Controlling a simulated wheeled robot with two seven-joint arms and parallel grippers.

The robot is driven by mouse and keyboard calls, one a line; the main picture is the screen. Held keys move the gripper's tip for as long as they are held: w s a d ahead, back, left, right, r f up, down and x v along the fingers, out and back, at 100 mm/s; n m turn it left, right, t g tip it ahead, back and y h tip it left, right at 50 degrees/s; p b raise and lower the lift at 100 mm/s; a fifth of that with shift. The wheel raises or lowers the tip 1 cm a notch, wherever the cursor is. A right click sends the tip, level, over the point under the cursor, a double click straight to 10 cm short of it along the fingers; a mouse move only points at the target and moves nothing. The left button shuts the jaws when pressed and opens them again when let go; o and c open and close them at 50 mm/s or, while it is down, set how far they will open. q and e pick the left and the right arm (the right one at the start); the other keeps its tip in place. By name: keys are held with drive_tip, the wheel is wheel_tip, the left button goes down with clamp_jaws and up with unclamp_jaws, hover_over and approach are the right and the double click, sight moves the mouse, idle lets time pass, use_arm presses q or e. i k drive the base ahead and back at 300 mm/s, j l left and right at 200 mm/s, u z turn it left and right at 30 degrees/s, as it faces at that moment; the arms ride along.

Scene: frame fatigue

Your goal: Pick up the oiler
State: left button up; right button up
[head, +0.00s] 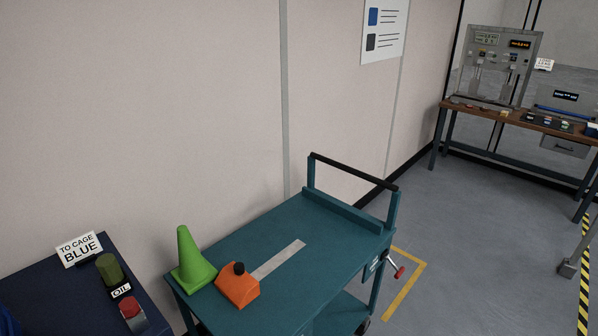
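On the dark blue table at the lower left, an olive-green cylinder (110,271) stands behind a small label reading OIL (121,290). A grey piece with a red top (131,309) is just in front of the label. On the teal cart, an orange block-like object with a black cap (238,288) sits beside a green cone (191,262). I cannot tell for certain which of these is the oiler. Neither of my grippers is in view.
The teal cart (330,238) has a raised black handle and bare space around a grey strip (278,260). A sign reading TO CAGE BLUE (79,249) stands on the blue table. A wall runs behind both.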

sight(107, 264)
drive_tip(key=u, duration=1.4)
